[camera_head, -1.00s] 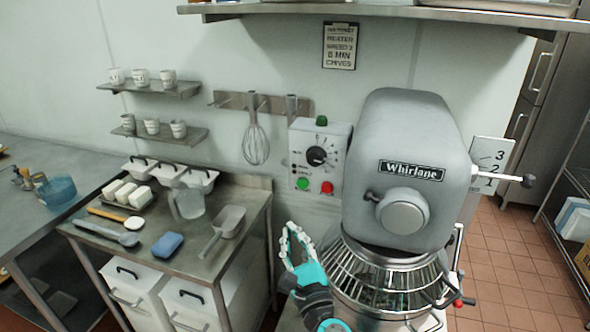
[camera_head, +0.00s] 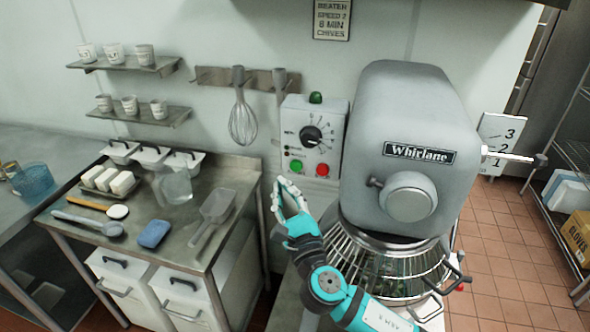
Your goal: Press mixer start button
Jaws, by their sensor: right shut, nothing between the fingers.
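The grey mixer (camera_head: 408,120) with a "Whirlane" label stands right of centre, its wire guard (camera_head: 385,262) over the bowl. Its control box (camera_head: 312,136) is on the wall side to the left, with a black dial (camera_head: 312,134), a green button (camera_head: 296,166) and a red button (camera_head: 322,170). A green lamp (camera_head: 315,98) sits on top of the box. My right gripper (camera_head: 284,183) is shut and empty, its fingertips pointing up just below and left of the green button. I cannot tell the exact gap. My left gripper is not in view.
A steel side table on the left holds a scoop (camera_head: 214,207), a clear jug (camera_head: 175,187), a blue sponge (camera_head: 154,233) and other items. A whisk (camera_head: 243,121) hangs on the wall rack. A speed lever (camera_head: 510,157) juts out from the mixer's right.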

